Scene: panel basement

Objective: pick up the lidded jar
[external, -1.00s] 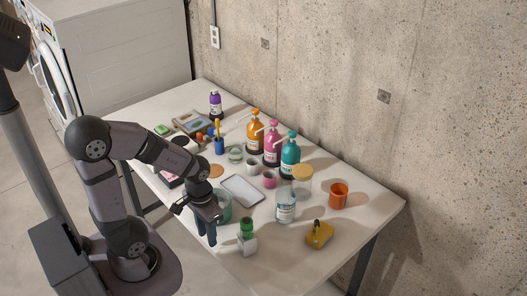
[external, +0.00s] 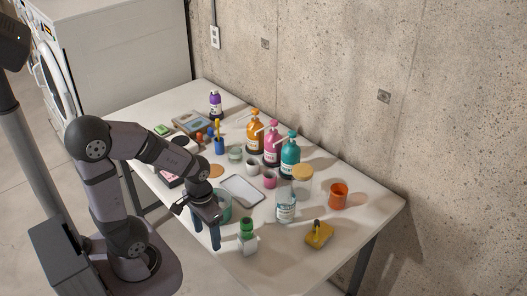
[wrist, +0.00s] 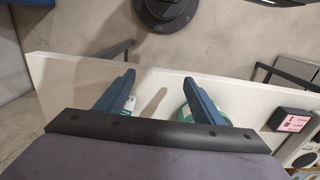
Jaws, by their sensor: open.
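The lidded jar (external: 303,184) is a clear, wide jar with a tan, wood-like lid. It stands upright on the table (external: 285,262) in the external view, right of the teal pump bottle and partly behind a clear bottle. My gripper (external: 206,246) points down near the table's front edge, left of the jar and well apart from it. Its two dark blue fingers are spread and nothing shows between them. In the wrist view my gripper (wrist: 157,75) is also open over the table's edge, and the jar is not seen there.
A clear labelled bottle (external: 286,211), orange cup (external: 338,194), yellow block (external: 319,235) and teal pump bottle (external: 290,158) stand around the jar. A green-topped white bottle (external: 247,238) and teal bowl (external: 225,208) are close to my gripper. A concrete wall (external: 420,100) backs the table.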

